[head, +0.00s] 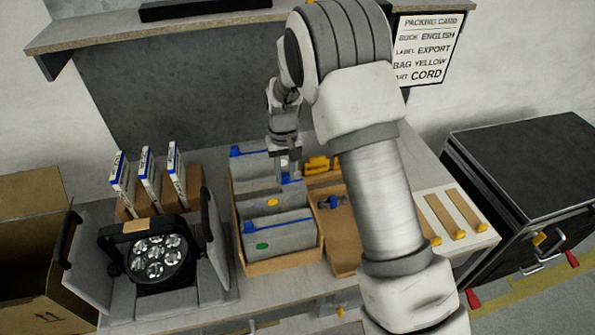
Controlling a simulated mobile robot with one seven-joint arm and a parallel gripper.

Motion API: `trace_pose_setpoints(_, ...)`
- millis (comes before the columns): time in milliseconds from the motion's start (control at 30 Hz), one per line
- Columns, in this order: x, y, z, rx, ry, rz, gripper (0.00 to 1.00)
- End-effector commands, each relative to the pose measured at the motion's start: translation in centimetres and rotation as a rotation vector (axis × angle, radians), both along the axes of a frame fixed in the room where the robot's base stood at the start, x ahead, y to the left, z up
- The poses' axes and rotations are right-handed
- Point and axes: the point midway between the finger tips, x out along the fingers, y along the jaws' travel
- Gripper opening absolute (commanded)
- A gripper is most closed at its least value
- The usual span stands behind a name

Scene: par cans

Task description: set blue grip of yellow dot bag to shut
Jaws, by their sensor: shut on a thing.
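Several grey bags with blue strips along their tops stand in a cardboard tray (284,265). The front bag (285,236) has a green dot, and its blue grip (249,227) is at the left.
A lamp (153,256) in a padded case and several upright white boxes (148,177) stand left. A black case (530,170) is far right; a packing card (428,48) hangs behind.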

Motion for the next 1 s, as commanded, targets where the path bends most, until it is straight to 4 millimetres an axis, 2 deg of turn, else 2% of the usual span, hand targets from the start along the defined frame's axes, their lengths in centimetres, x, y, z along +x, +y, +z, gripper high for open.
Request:
trace_pose_setpoints(33, -0.4, 1.9, -0.1, 0.001, -0.001, 0.008, 0.00)
trace_pose_setpoints(100, -0.8, 3.9, -0.1, 0.001, -0.001, 0.008, 0.00)
trace_pose_setpoints(333, -2.0, 9.6, -0.1, 0.001, -0.001, 0.005, 0.00)
trace_pose_setpoints(500, -2.3, 11.2, 0.0, 0.001, -0.001, 0.001, 0.00)
trace_pose_setpoints(800, -2.4, 11.2, 0.0, 0.001, 0.000, 0.000, 0.00)
trace_pose_setpoints(833, -2.3, 11.2, 0.0, 0.001, -0.001, -0.001, 0.33)
trace_pose_setpoints(967, -2.4, 11.2, 0.0, 0.001, 0.000, -0.001, 0.57)
trace_pose_setpoints(1000, -2.4, 11.2, 0.0, 0.001, 0.000, 0.000, 0.60)
